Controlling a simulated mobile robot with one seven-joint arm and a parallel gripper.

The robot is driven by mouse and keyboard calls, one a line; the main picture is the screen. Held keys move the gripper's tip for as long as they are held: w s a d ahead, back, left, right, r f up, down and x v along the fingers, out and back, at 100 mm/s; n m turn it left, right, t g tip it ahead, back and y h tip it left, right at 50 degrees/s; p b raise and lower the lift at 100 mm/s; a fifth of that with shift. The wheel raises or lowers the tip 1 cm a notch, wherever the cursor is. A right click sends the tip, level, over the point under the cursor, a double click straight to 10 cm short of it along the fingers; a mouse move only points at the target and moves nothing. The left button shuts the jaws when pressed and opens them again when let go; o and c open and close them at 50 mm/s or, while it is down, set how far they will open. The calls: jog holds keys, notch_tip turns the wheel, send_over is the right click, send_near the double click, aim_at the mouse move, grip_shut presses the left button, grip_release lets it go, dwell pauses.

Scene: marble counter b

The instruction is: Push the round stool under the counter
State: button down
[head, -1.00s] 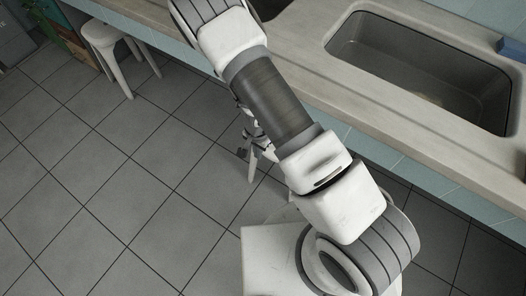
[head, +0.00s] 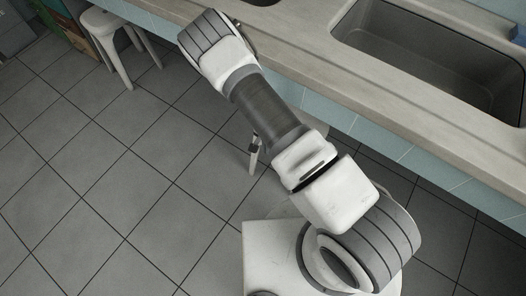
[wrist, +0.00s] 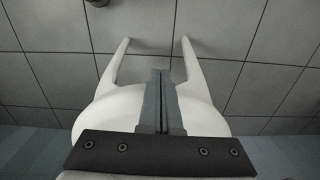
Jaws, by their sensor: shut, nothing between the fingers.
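The round white stool (wrist: 110,118) fills the lower middle of the wrist view, with two pale legs reaching over the tiled floor. In the head view my arm hides most of a stool; a pale leg (head: 253,160) shows left of the arm, beside the counter front. My gripper (wrist: 161,75) is shut and empty, its dark fingers in front of the seat in the wrist view. Whether they touch it I cannot tell. The head view hides most of the gripper behind my arm. The counter (head: 300,62) runs diagonally across the upper right.
Another white stool (head: 101,22) stands at the upper left by the counter, near a wooden crate-like object (head: 72,32). A sink (head: 430,60) is set into the counter. Blue tiles (head: 375,135) face the counter front. The grey floor at left is clear.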

jog(key=shift+w, duration=0.1)
jog(key=shift+w+d, duration=1.25)
jog(key=shift+w, duration=0.2)
